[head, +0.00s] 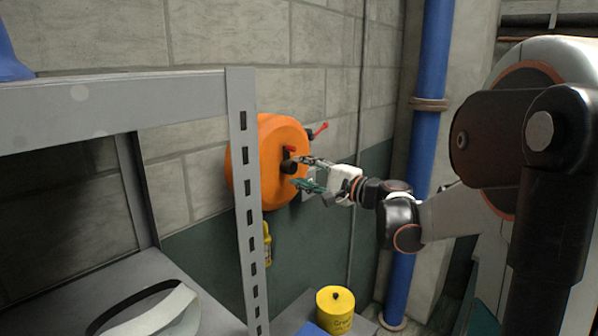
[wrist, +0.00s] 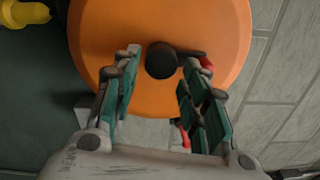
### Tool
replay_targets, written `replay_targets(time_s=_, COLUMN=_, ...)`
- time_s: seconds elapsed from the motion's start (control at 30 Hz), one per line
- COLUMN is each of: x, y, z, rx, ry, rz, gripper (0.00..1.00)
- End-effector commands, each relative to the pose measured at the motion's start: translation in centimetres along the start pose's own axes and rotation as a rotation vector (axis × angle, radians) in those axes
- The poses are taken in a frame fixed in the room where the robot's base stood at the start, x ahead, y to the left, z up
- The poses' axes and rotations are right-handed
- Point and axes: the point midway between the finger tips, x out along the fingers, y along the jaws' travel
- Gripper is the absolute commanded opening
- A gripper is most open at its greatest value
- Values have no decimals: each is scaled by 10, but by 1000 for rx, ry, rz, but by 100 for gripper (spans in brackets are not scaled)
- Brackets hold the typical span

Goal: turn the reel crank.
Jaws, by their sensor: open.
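The orange reel (head: 268,150) is mounted on the block wall, and its round face fills much of the wrist view (wrist: 112,38). The crank has a dark round knob (head: 288,166) on its face, with a red part beside it. In the wrist view the black knob (wrist: 161,60) lies just ahead of the fingertips, between their lines. My gripper (head: 303,173) is open at the reel's right side. In the wrist view my gripper (wrist: 158,72) has its two green-padded fingers spread apart, with nothing held. Whether a finger touches the knob is unclear.
A grey metal shelf (head: 241,200) with a perforated upright stands in front of the reel's left side. A blue pipe (head: 431,100) runs down the wall behind my arm. A yellow canister (head: 336,312) stands below. A yellow bottle (head: 267,245) shows under the reel.

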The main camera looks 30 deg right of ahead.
Motion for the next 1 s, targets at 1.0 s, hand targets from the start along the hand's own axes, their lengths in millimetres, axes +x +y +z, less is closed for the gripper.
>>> replay_targets(time_s=1.0, x=-99, y=0, z=0, rx=0, ry=1, rz=0, gripper=41)
